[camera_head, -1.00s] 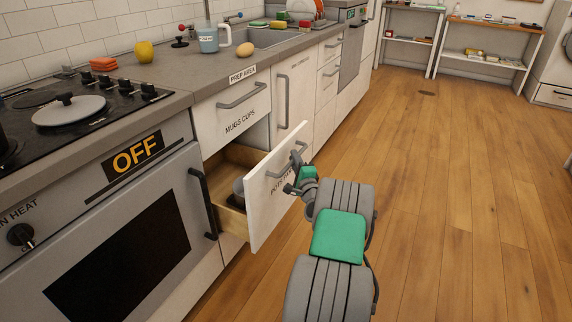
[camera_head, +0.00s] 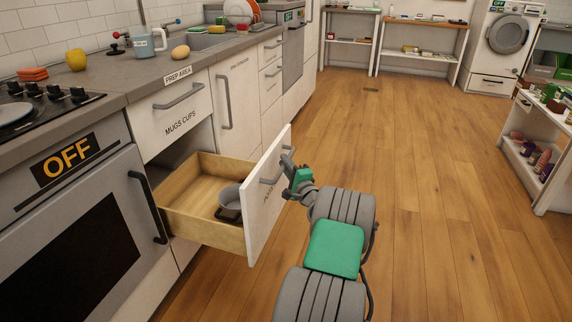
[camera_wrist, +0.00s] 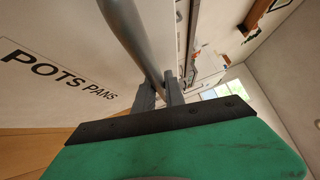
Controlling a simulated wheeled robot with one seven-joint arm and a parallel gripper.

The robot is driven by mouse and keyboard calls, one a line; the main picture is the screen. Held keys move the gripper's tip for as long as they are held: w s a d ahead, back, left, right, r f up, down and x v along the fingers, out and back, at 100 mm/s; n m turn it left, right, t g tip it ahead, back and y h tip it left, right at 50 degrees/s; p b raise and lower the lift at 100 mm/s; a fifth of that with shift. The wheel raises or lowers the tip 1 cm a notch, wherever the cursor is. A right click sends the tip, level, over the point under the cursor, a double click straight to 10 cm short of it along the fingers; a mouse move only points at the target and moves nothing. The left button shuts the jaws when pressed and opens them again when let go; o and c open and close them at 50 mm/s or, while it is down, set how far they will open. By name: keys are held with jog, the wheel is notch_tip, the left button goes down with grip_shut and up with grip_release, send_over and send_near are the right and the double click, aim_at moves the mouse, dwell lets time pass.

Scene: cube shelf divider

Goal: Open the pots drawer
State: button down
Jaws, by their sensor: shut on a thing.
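The pots drawer (camera_head: 262,207) is pulled well out below the mugs and cups drawer (camera_head: 174,113). Its wooden inside shows, with a grey pot (camera_head: 229,202) in it near the front. The white front reads "POTS PANS" in the wrist view (camera_wrist: 60,72). My gripper (camera_head: 289,170) is at the outer face of this front. In the wrist view my gripper (camera_wrist: 160,92) has its fingers closed around the grey bar handle (camera_wrist: 135,40). The fingertips are partly hidden behind the handle in the head view.
The oven (camera_head: 90,230) with its vertical handle (camera_head: 148,205) stands left of the drawer. Wooden floor (camera_head: 440,200) is free to the right. A white shelf (camera_head: 535,165) with several items stands at the far right.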

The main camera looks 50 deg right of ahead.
jog(key=c, duration=1.4)
grip_release()
jog(key=p+v, duration=0.1)
jog(key=v, duration=0.7)
jog(key=shift+p, duration=0.4)
jog(key=shift+w, duration=0.1)
